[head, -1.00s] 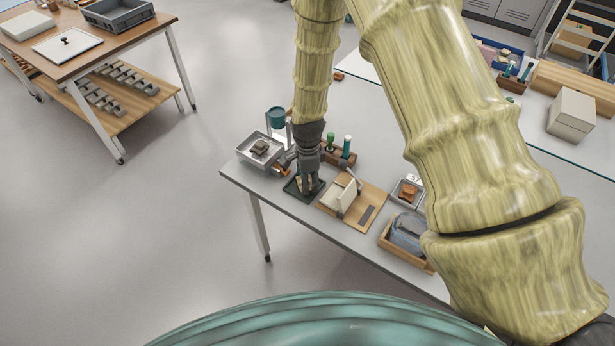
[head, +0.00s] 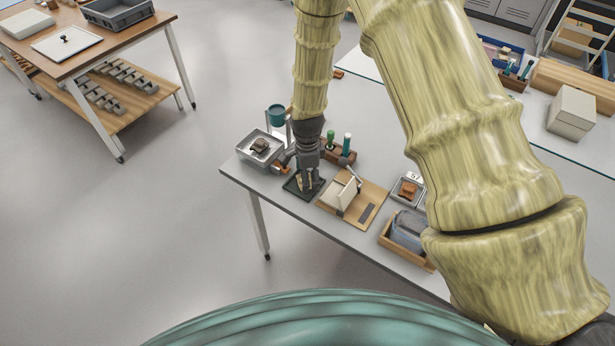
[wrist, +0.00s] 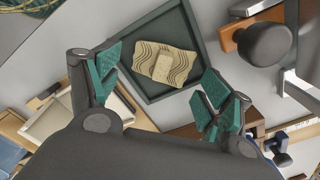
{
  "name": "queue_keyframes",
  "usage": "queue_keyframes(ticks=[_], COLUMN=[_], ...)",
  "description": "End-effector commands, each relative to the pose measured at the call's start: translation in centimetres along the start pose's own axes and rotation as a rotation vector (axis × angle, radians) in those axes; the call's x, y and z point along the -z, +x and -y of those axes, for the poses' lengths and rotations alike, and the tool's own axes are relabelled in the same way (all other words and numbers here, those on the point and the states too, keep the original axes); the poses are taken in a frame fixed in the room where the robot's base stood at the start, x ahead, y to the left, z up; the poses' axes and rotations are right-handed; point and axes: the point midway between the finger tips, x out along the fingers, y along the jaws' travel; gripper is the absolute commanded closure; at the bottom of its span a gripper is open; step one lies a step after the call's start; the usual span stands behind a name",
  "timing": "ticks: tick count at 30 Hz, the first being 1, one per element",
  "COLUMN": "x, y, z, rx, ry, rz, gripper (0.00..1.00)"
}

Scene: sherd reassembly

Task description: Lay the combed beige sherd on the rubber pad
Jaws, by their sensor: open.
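The combed beige sherd (wrist: 178,70), with wavy dark lines and a plain pale patch in its middle, lies on the dark green rubber pad (wrist: 187,22) in the wrist view. The pad has a raised rim, and the sherd is inside it at an angle. My gripper (wrist: 163,86) is open, its teal finger pads apart on either side of the sherd's near part, with a visible gap to it. In the head view my gripper (head: 306,184) is above the pad (head: 290,188) and hides most of the sherd.
A grey tray (head: 244,148) holding a dark piece stands left of the pad. A brown rack with green-topped tools (head: 346,155) stands behind. A wooden bin (head: 393,243) sits farther right.

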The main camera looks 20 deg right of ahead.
Motion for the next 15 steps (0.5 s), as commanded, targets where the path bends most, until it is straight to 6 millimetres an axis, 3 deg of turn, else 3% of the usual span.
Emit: queue_keyframes(ticks=[15], x=[0.0], y=[-6.1], z=[0.1], rx=[0.003], ry=[0.0], rz=[0.0], gripper=[0.2])
